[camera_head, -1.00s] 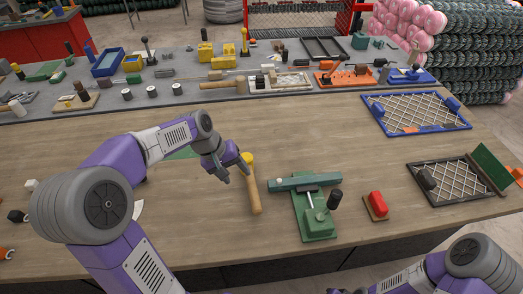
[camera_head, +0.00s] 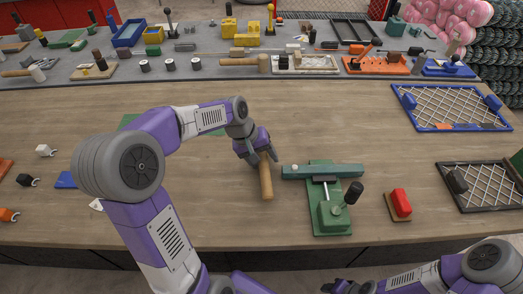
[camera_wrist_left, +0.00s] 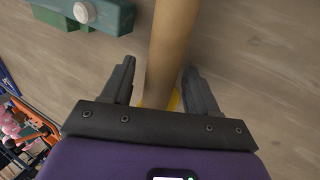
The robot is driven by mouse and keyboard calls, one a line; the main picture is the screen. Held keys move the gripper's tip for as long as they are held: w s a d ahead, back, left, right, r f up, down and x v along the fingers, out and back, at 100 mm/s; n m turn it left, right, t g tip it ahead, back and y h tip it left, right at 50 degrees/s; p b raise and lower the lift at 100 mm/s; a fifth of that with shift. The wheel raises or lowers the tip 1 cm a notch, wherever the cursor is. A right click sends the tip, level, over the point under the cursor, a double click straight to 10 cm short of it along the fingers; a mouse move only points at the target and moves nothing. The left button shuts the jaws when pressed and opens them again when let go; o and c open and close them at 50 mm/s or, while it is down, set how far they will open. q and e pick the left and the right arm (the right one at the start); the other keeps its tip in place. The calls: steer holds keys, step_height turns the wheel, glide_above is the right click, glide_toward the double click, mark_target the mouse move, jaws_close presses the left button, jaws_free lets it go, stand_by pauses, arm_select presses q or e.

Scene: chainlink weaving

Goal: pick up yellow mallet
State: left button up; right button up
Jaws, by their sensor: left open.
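The yellow mallet lies on the wooden bench, its tan handle (camera_head: 266,182) pointing toward the near edge. Its yellow head is hidden by my left gripper in the head view. My left gripper (camera_head: 261,161) is open above the mallet, at the head end of the handle. In the left wrist view the handle (camera_wrist_left: 168,48) passes between the two open fingers (camera_wrist_left: 157,85), with gaps on both sides. A little yellow of the head (camera_wrist_left: 174,103) shows between the fingers. My right gripper (camera_head: 341,287) is partly seen at the bottom edge, its jaws unclear.
A green clamp fixture (camera_head: 328,213) stands just right of the mallet, with a red-topped block (camera_head: 401,203) farther right. Framed wire meshes (camera_head: 448,126) lie at the right. Tools crowd the grey back strip.

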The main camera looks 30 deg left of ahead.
mark_target(263, 155)
arm_select(q)
steer(key=shift+c, duration=0.3)
jaws_close()
steer(key=shift+r, duration=0.15)
step_height(263, 155, up, 10)
steer(key=p, duration=0.4)
